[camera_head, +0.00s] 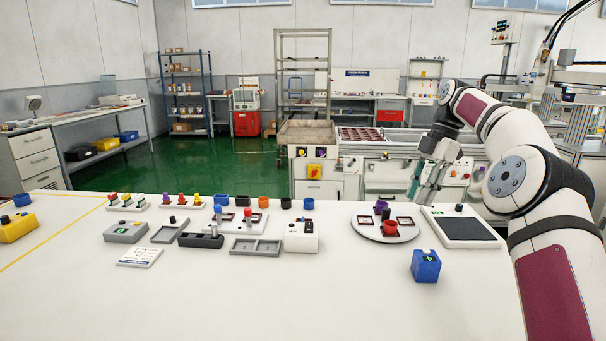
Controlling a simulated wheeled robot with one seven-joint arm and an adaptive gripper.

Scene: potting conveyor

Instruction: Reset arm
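My arm comes in from the right edge, rises, and bends down at the wrist. My gripper (423,195) hangs pointing down over the table's far edge, behind the black-topped pad. Its fingers are small and blend with the machinery behind, so I cannot tell how far apart they are. I see nothing clearly held in it. The round grey turntable (364,231) stands to its left, with a red cup (390,228) and purple parts (381,206) on it. The black-topped pad (466,227) lies just in front of the gripper.
The white table (300,300) is bare along its front. A blue box (425,266) stands right of centre. Grey trays (255,247), a white box (301,236) and several coloured cups (264,202) fill the middle. A yellow box (17,228) sits far left. Conveyor machinery stands behind.

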